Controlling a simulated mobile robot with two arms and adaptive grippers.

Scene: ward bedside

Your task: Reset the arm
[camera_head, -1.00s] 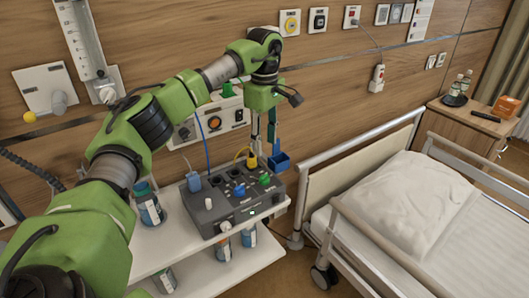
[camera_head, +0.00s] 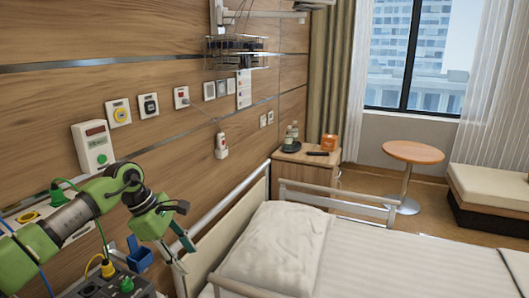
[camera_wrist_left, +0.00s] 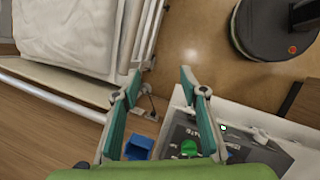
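My green left arm comes in from the left in the head view, and its gripper (camera_head: 180,255) is above the space between the equipment and the bed. The wrist view shows its two teal fingers (camera_wrist_left: 160,80) spread apart with nothing between them. The dark device (camera_head: 118,284) with coloured plugs is below the arm. It also shows behind the fingers in the wrist view (camera_wrist_left: 180,142). A blue holder (camera_head: 138,256) is just left of the gripper and apart from it. My right gripper is in neither view.
The bed with a white pillow (camera_head: 272,243) and side rail (camera_head: 335,203) is right of the gripper. A wooden bedside cabinet (camera_head: 305,166) bears bottles and an orange box. A round table (camera_head: 412,152) stands near the window. Wall sockets (camera_head: 149,105) line the panel.

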